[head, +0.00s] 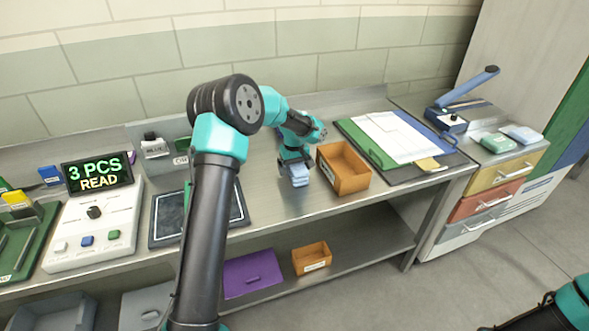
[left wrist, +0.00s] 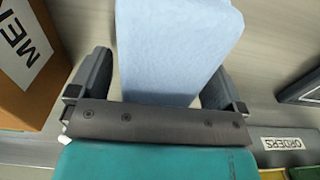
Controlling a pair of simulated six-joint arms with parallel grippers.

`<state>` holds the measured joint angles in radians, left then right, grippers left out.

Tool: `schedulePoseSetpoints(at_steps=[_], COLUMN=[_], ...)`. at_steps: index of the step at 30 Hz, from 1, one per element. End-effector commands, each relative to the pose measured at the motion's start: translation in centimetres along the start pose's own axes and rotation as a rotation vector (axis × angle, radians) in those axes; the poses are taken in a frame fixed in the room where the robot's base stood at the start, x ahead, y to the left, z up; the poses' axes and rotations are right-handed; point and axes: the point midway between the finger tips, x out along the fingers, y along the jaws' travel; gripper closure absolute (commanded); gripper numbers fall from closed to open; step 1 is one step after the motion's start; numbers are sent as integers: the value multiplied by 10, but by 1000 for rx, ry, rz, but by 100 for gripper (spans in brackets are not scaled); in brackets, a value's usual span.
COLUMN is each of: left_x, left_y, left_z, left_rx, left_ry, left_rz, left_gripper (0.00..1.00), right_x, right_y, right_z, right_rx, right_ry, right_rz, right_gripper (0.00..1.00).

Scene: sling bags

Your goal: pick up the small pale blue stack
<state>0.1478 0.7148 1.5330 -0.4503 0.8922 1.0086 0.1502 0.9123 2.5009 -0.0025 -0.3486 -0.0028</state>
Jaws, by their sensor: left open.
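The small pale blue stack (head: 299,178) rests on the metal bench, left of an orange-brown open box (head: 343,168). My left gripper (head: 294,166) is right over it, pointing down. In the left wrist view the stack (left wrist: 178,35) fills the space between the two fingers of my left gripper (left wrist: 160,72). The jaws are open, with one finger on each side of the stack. Whether either finger touches it I cannot tell. My right gripper is out of view; only part of my right arm shows at the lower right.
A dark framed pad (head: 165,218) and a console with a lit display (head: 97,173) stand to the left. A green board with papers (head: 400,137) lies right of the box. Another pale blue pile (head: 522,134) sits on the drawer cabinet. A smaller orange box (head: 312,258) is on the lower shelf.

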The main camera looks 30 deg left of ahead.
Motion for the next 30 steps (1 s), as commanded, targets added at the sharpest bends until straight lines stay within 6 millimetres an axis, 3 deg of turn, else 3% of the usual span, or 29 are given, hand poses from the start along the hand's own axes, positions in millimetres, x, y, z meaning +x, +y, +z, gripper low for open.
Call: schedulePoseSetpoints(at_steps=[4,21,30], left_x=[0,0,-2], left_y=[0,0,0], left_z=[0,0,0], left_rx=[0,0,0], left_ry=[0,0,1], left_rz=[0,0,1], left_gripper=[6,61,62], right_x=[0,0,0], right_y=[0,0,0], right_z=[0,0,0], right_rx=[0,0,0], right_ry=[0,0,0], right_rz=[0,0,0], right_gripper=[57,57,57])
